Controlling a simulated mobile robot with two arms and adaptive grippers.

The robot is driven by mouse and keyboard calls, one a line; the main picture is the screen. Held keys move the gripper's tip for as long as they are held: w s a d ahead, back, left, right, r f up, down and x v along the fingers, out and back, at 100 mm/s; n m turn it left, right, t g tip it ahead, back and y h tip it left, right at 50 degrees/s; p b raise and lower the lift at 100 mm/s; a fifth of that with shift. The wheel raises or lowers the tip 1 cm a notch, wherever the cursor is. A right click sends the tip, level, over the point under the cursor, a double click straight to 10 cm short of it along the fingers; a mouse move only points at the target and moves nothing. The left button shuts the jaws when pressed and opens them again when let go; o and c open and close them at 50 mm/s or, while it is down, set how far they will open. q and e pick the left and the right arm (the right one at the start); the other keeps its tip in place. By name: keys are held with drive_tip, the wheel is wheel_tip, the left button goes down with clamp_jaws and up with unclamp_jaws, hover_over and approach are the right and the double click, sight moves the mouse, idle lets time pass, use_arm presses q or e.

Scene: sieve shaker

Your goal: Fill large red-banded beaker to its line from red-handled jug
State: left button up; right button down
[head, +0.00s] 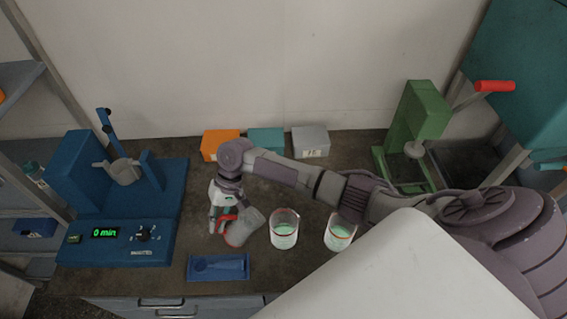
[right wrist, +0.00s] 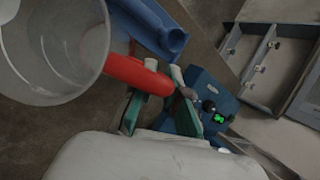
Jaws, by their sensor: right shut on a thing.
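My right gripper (head: 224,219) is shut on the red handle (right wrist: 136,74) of a grey translucent jug (head: 244,228). The jug is tilted, just left of two clear beakers. In the right wrist view the jug (right wrist: 62,45) fills the upper left and looks empty in the part that shows. The nearer beaker (head: 284,228) stands upright beside the jug and holds pale green contents. The other beaker (head: 340,232) stands to its right, also with pale green contents. Both show reddish markings; their exact fill lines are too small to read. My left gripper is not in view.
A blue shaker machine (head: 75,175) with a "0 min" display stands left. A blue tray (head: 218,267) lies at the front edge. Orange (head: 218,143), teal (head: 266,140) and grey (head: 310,142) boxes line the wall. A green press (head: 418,120) stands back right.

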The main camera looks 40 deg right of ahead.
sight(223, 215)
drive_tip(key=shift+t+y, duration=0.3)
drive_tip(key=shift+y, duration=0.4)
drive_tip(key=r, duration=0.1)
drive_tip(key=d+r, duration=0.1)
drive_tip(key=s+r, duration=0.1)
drive_tip(key=shift+d+r, duration=0.3)
drive_tip(key=shift+w, duration=0.1)
drive_tip(key=shift+r+y, duration=0.1)
drive_tip(key=shift+y, duration=0.2)
drive_tip(key=shift+s+d+r, duration=0.15)
drive_tip(key=shift+s+d, duration=0.05)
drive_tip(key=shift+w+r, duration=0.1)
drive_tip(key=shift+w, duration=0.05)
drive_tip(key=shift+b, duration=0.3)
